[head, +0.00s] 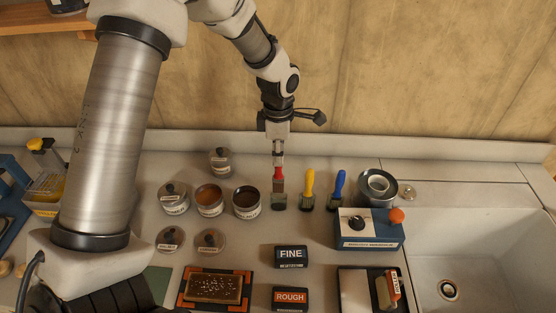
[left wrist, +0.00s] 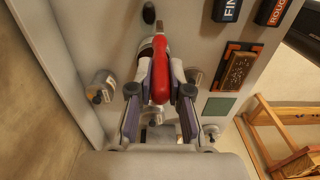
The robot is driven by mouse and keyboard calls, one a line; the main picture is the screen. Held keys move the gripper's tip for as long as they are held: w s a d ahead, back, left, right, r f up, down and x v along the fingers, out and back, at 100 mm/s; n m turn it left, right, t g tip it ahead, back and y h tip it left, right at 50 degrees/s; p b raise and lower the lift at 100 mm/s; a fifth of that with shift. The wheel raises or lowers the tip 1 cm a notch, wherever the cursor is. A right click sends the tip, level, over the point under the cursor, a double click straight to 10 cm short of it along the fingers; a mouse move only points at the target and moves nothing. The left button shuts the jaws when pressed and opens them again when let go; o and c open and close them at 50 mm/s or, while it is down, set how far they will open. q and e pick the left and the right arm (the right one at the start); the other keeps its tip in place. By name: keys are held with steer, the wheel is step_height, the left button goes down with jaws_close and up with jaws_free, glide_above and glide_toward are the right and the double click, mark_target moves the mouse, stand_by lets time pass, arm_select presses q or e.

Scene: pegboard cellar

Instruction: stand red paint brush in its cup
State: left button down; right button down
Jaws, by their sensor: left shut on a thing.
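The red paint brush (head: 278,174) is upright in the head view, red handle up, with a grey-brown lower part pointing down. My left gripper (head: 278,150) is shut on the handle from above. The handle also shows between the fingers in the left wrist view (left wrist: 160,72). A small dark cup (head: 279,203) is directly below the brush, in line with it. I cannot tell whether the brush end is inside the cup or just above it. My right gripper is not in view.
A yellow brush (head: 309,184) and a blue brush (head: 339,184) stand in small cups just right. An open dark can (head: 246,203) stands close on the left. A blue box with an orange knob (head: 368,233) and a sink (head: 485,250) lie further right.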

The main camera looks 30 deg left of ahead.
arm_select(q)
steer(key=shift+w+a+f+b, duration=0.2)
steer(key=shift+w+f+b, duration=0.15)
steer(key=shift+f+b, duration=0.9)
steer(key=shift+w+a+f+b, duration=0.3)
steer(key=shift+f+b, duration=0.5)
steer(key=shift+f, duration=1)
steer(key=shift+w+a+f+b, duration=0.1)
steer(key=shift+w+f+b, duration=0.3)
steer(key=shift+f+b, duration=0.85)
steer(key=shift+f, duration=0.25)
steer(key=c, duration=1)
jaws_free()
steer(key=shift+r, duration=0.1)
